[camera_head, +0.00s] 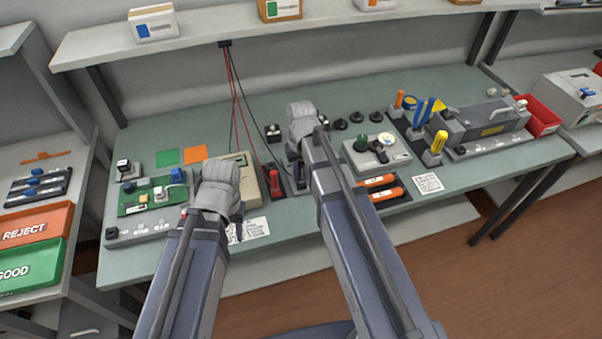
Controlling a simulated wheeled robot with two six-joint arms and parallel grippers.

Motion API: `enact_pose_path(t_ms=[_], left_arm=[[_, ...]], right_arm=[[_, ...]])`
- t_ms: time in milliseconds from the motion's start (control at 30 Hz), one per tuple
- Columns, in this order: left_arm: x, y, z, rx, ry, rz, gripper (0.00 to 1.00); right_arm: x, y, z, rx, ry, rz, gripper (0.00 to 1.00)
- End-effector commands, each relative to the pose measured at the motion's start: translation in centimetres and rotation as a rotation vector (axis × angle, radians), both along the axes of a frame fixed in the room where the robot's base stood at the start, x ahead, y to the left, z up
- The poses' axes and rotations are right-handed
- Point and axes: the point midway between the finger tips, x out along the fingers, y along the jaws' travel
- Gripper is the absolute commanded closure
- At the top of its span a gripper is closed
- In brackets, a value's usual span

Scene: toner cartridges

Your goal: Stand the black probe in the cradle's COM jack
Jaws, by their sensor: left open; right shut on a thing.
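The red probe (274,182) stands upright in the dark cradle, beside the beige meter (246,160). My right gripper (301,118) is over the bench just right of the red probe, shut on what seems to be the black probe. Its own wrist and arm hide most of the grip. A dark piece (299,173) shows below it, close to the red probe; I cannot tell whether it is probe or cradle. The COM jack cannot be made out. My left gripper (222,172) is open in front of the meter, its fingers mostly hidden.
Red and dark leads hang from a black clip (225,44) at the shelf. A green circuit board (150,196) lies at left. Orange cartridges (384,188), a grey device (376,152) and a screwdriver stand (432,156) are at right. The bench front has free room.

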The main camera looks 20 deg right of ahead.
Motion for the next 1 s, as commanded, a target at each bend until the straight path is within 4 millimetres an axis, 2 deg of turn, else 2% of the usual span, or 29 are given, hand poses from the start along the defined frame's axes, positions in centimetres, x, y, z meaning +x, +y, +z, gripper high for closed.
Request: enact_pose_path(t_ms=[667,700,1000], left_arm=[[0.00,0.00,-0.30,0.000,0.000,0.000,0.57],[0.00,0.00,-0.30,0.000,0.000,0.000,0.57],[0.00,0.00,-0.30,0.000,0.000,0.000,0.57]], right_arm=[[0.00,0.00,-0.30,0.000,0.000,0.000,1.00],[0.00,0.00,-0.30,0.000,0.000,0.000,0.70],[0.00,0.00,-0.30,0.000,0.000,0.000,0.38]])
